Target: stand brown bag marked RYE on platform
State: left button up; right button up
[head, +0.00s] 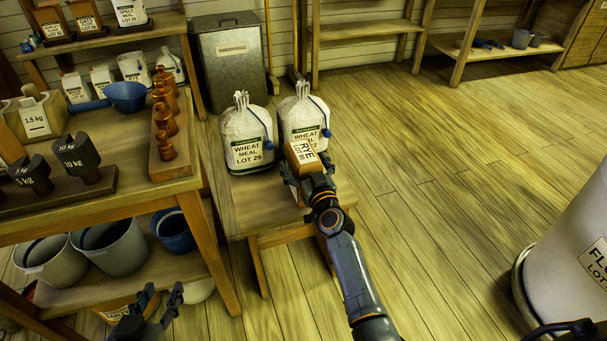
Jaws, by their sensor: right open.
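The brown bag marked RYE (302,153) is at the front right of the low wooden platform (262,215), in front of the right white wheat meal bag. It looks tilted in this steep view, and its base is hidden by my gripper, so I cannot tell whether it rests on the boards. My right gripper (305,180) is open, with its fingers at the near side of the RYE bag. My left gripper (160,296) is low at the lower left, in front of the bench's lower shelf, its fingers apart and empty.
Two white wheat meal bags (247,142) stand on the back of the platform. The bench (110,195) with weights and a blue scoop (126,96) is close on the left. A large flour container (575,250) stands at right. The floor between is clear.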

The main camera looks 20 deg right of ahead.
jog(key=c, duration=1.8)
jog(key=shift+o, duration=0.2)
jog(key=shift+w+r, duration=0.1)
jog(key=shift+r, duration=0.1)
jog(key=shift+c, duration=0.2)
